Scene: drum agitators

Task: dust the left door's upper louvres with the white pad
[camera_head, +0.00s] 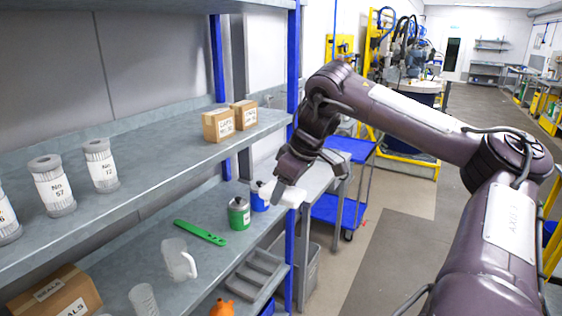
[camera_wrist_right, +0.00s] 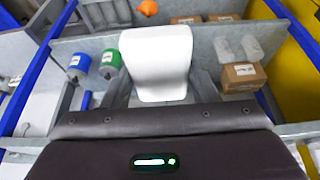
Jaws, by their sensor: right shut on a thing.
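My right gripper (camera_head: 306,184) reaches in from the right in the head view, in front of the blue shelf post. It is shut on the white pad (camera_head: 287,196), which sticks out from the jaws toward the left. In the right wrist view the pad (camera_wrist_right: 157,58) stands up between the fingers, its face broad, white and plain. No louvred door can be made out in either view. My left gripper is out of view.
Shelving at the left has an upper shelf (camera_head: 130,156) with ribbed cylinders and boxes (camera_head: 218,126). The lower shelf holds a green can (camera_head: 239,213), a blue can (camera_head: 259,198), a green tool (camera_head: 200,232) and a clear jug (camera_head: 178,259). A blue cart (camera_head: 350,148) stands behind my gripper.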

